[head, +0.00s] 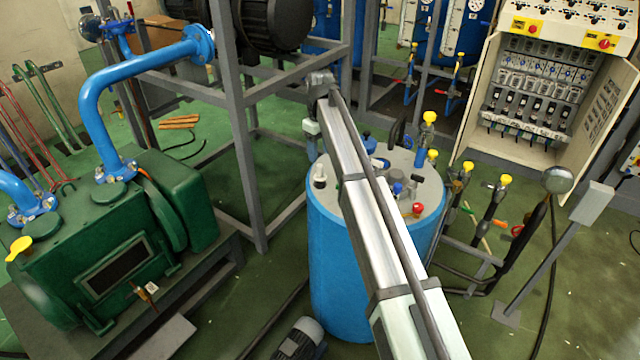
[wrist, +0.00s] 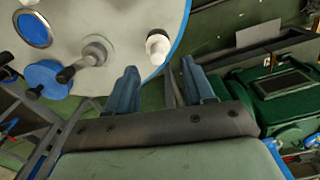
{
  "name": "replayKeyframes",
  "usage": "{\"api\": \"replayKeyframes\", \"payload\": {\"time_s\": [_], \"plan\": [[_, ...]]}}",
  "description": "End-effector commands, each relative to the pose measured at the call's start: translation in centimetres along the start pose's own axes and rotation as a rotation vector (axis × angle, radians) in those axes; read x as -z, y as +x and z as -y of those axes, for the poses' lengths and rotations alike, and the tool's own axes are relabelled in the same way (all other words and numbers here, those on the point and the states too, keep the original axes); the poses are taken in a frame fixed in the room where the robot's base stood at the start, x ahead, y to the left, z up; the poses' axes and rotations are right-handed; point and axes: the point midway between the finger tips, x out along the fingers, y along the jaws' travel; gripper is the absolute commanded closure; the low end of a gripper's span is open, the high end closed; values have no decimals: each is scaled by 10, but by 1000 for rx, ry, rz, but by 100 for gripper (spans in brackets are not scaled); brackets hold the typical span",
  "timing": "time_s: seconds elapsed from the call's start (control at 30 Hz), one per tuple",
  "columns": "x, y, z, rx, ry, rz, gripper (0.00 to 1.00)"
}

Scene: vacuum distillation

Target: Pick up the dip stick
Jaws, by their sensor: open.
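I cannot tell for certain which part is the dip stick. A small black-and-white upright fitting (head: 319,176) stands at the left rim of the blue tank's lid; a similar white fitting (wrist: 158,46) shows near the lid edge in the wrist view. My gripper (wrist: 161,88) is open, its two blue-grey fingers apart with nothing between them. In the wrist view the white fitting lies just beyond the gap between the fingertips, apart from them. In the head view my arm crosses over the tank and the fingers are not clearly visible.
The blue tank (head: 338,270) carries several valves and knobs on its lid, including a red knob (head: 417,209). A green pump (head: 120,250) with blue pipe (head: 95,110) stands left. A grey frame (head: 245,150) rises close to my arm. An open control cabinet (head: 540,90) stands right.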

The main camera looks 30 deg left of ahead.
Motion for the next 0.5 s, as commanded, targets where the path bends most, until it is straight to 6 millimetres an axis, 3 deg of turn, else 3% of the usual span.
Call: {"api": "replayKeyframes", "payload": {"time_s": [0.1,0.33,0.5], "plan": [[0,15,0,0,0,0,47],[1,25,-1,0,0,0,47],[4,45,-4,1,0,0,47]]}}
